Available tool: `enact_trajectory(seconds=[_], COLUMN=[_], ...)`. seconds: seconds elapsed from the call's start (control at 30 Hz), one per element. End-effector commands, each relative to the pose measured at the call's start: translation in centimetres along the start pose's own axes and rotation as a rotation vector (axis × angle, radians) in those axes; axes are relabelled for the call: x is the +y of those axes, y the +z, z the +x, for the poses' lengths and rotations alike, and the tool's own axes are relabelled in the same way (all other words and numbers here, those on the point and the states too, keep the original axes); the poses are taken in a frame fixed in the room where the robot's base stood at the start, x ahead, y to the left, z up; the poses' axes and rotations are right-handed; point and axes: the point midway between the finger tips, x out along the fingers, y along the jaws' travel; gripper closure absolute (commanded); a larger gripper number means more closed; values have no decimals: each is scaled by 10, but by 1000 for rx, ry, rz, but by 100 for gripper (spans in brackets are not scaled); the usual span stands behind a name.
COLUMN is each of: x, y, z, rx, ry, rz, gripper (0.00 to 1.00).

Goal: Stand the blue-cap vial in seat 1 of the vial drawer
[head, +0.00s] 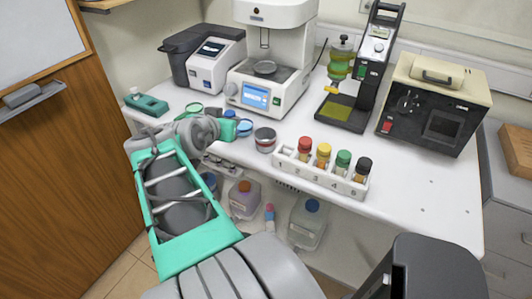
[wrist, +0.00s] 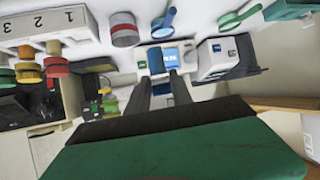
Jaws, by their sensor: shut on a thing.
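My gripper (head: 228,128) is above the table's left part, left of the vial drawer, and shows only partly in the head view. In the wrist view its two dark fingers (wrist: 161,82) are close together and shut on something. A small blue patch (head: 229,113) at the gripper in the head view looks like the blue cap; the vial's body is hidden. The white vial drawer (head: 330,181) is at the table's front edge. Its seat 1, at the left end, looks empty. Red, yellow, green and black caps fill seats 2 to 5. The drawer also shows in the wrist view (wrist: 33,28).
A round jar (head: 265,140) stands between gripper and drawer. A white machine with a blue screen (head: 256,97) stands behind. The table's right front is clear. Bottles stand on a shelf below.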

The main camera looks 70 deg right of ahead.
Motion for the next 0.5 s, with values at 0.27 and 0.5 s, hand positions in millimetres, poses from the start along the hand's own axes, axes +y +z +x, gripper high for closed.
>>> enact_trajectory(seconds=[0.27, 0.5], x=[79, 48], y=[-9, -10], z=[5, 52], rx=[-1, -5], ry=[231, 239], rz=[123, 120], gripper=[100, 100])
